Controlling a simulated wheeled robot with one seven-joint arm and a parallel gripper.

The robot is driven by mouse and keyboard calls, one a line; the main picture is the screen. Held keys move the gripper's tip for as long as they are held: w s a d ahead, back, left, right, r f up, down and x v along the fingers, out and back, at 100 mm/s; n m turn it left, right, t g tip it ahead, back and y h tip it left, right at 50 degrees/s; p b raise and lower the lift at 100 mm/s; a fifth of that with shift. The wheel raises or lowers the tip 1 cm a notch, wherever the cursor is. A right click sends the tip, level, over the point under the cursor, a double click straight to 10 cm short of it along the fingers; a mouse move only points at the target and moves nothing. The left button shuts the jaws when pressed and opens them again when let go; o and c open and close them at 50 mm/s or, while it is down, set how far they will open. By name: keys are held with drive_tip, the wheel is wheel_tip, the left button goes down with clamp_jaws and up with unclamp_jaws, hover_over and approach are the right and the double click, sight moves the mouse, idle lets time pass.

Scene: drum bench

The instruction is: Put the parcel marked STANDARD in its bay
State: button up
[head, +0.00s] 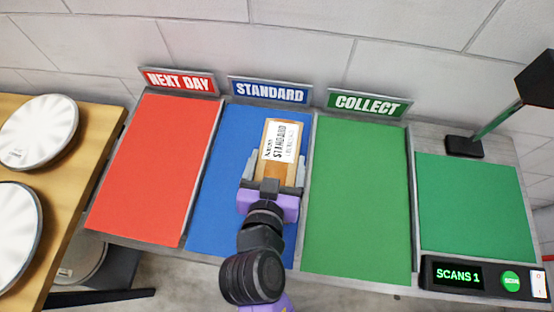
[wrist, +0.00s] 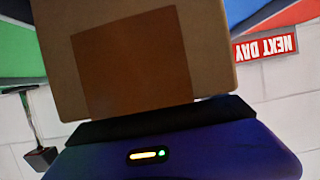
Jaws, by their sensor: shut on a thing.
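The parcel (head: 269,162) is a tan box with a white label reading STANDARD on its upper face. My gripper (head: 271,178) is shut on it, with a grey finger on each side. In the head view the parcel lies over the blue STANDARD bay (head: 230,150), towards its right side; I cannot tell whether it touches the bay floor. The blue STANDARD sign (head: 269,92) stands behind the bay. In the wrist view the parcel (wrist: 215,50) fills the upper middle, its plain brown side facing the camera.
The red NEXT DAY bay (head: 155,165) is to the left and the green COLLECT bay (head: 355,195) to the right; both are empty. Low grey dividers separate the bays. A scanner display (head: 458,276) reads SCANS 1 beside a green pad (head: 475,205). White round drums (head: 38,130) are at far left.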

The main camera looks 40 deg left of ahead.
drive_tip(key=o, duration=2)
drive_tip(key=shift+o, duration=0.2)
drive_tip(key=shift+r, duration=0.2)
drive_tip(key=b+v, duration=0.2)
drive_tip(key=v, duration=1)
drive_tip(key=shift+f, duration=0.1)
